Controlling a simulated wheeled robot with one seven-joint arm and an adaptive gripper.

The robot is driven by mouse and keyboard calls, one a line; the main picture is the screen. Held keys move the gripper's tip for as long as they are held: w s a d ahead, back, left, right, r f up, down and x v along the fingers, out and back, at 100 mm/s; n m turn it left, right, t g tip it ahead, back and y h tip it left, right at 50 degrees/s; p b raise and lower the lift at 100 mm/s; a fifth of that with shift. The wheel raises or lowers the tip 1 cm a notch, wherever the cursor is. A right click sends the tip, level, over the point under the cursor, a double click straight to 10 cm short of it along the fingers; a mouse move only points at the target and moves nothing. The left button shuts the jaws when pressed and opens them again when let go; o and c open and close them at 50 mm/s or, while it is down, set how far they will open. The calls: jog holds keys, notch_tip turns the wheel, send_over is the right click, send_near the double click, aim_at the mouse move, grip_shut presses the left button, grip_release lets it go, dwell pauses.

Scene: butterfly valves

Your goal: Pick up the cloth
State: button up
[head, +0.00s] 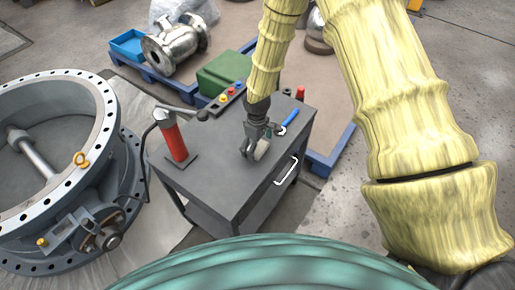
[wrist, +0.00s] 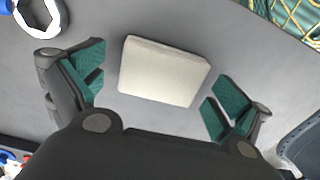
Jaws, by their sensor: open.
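The cloth (wrist: 163,71) is a pale, off-white folded square lying flat on the grey cart top in the wrist view. In the head view a small pale part of it (head: 262,150) shows beside my gripper (head: 251,147), which hides the rest. My gripper points down over the cart top. In the wrist view my gripper (wrist: 158,88) is open, with teal-padded fingers to the left and right of the cloth and nothing held. The fingers look apart from the cloth; their exact height above the cart top is hard to tell.
The grey cart (head: 216,179) also carries a red hand pump (head: 172,137), a blue-handled wrench (head: 291,118) and a button box (head: 227,95). A large valve (head: 60,165) stands left. A green box (head: 222,72) and metal valve body (head: 177,44) sit behind. The cart's front top is clear.

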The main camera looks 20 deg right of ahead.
jog(key=shift+c, duration=0.4)
jog(key=c, duration=0.9)
jog(key=shift+r, duration=0.75)
jog(key=shift+r+b, duration=0.5)
jog(key=shift+r, duration=0.45)
jog(key=s+d+r+b, duration=0.1)
jog(key=s+b, duration=0.1)
jog(key=s, duration=1.4)
jog(key=shift+d+r+b, duration=0.25)
jog(key=shift+r+b, duration=0.1)
jog(key=shift+b, duration=0.05)
